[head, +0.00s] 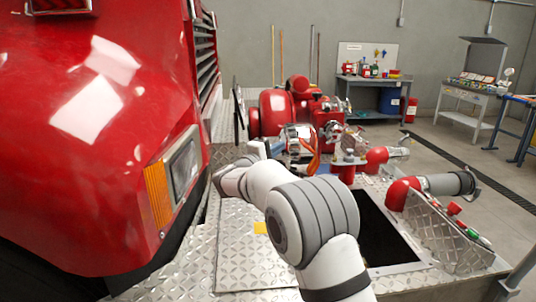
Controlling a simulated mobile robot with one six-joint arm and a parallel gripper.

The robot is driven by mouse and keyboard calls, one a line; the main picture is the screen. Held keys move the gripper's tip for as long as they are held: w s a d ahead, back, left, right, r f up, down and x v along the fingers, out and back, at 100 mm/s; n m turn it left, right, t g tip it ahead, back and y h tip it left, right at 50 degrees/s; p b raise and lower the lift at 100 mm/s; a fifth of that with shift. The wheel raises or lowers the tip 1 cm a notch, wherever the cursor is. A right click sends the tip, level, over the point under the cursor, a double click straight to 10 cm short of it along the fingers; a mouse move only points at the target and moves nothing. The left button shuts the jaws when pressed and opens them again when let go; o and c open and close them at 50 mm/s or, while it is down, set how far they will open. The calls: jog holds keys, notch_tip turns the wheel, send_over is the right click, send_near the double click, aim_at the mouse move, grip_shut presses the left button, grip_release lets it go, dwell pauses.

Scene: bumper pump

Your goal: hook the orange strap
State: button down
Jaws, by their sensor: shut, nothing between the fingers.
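The orange strap (313,162) shows as a small orange strip just below a round chrome fitting (299,137) on the red pump (288,108). My arm reaches over the bumper deck, and my gripper (284,153) is at its far end, just left of the strap. The gripper is small and dark in this view. It looks shut, with nothing seen held in it. I cannot tell whether it touches the strap. The strap's ends and any hook for it cannot be made out.
A red truck body (95,130) with a headlight (183,165) fills the left, close to my arm. The diamond-plate deck (240,245) has a dark open well (385,232) right of my arm. Red-capped pipe outlets (405,190) stand on the right. Workbenches are at the back.

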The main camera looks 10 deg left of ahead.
jog(key=shift+w+d+r, duration=0.1)
jog(key=shift+w+d, duration=0.1)
jog(key=shift+d, duration=0.45)
jog(key=shift+w+d+r, duration=0.15)
jog(key=shift+w+d, duration=0.05)
jog(key=shift+d, duration=0.45)
jog(key=shift+w+d+r, duration=0.1)
jog(key=shift+w+d, duration=0.1)
jog(key=shift+d, duration=0.45)
jog(key=shift+r, duration=0.1)
